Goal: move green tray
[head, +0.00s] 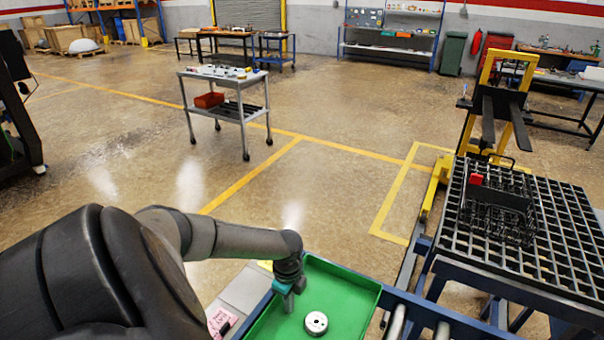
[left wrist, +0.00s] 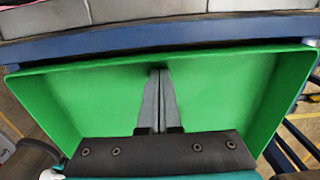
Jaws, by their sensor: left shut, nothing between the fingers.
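The green tray (head: 347,296) lies at the bottom middle of the head view, its near part cut off by the frame edge. A round silver part (head: 316,323) with a dark hole sits in it. My left gripper (head: 288,303) is over the tray's left part, beside the silver part, with its fingers pointing down. In the left wrist view the two fingers (left wrist: 161,78) are together with nothing between them, in front of the green tray (left wrist: 95,105). Whether the fingertips touch the tray is unclear. My right gripper is in neither view.
A blue-framed roller stand (head: 430,311) adjoins the tray on the right. Beyond it is a black grate table (head: 562,235) with a wire basket (head: 500,212). A yellow lift (head: 502,105) stands behind. A grey cart (head: 224,112) stands farther off on open floor.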

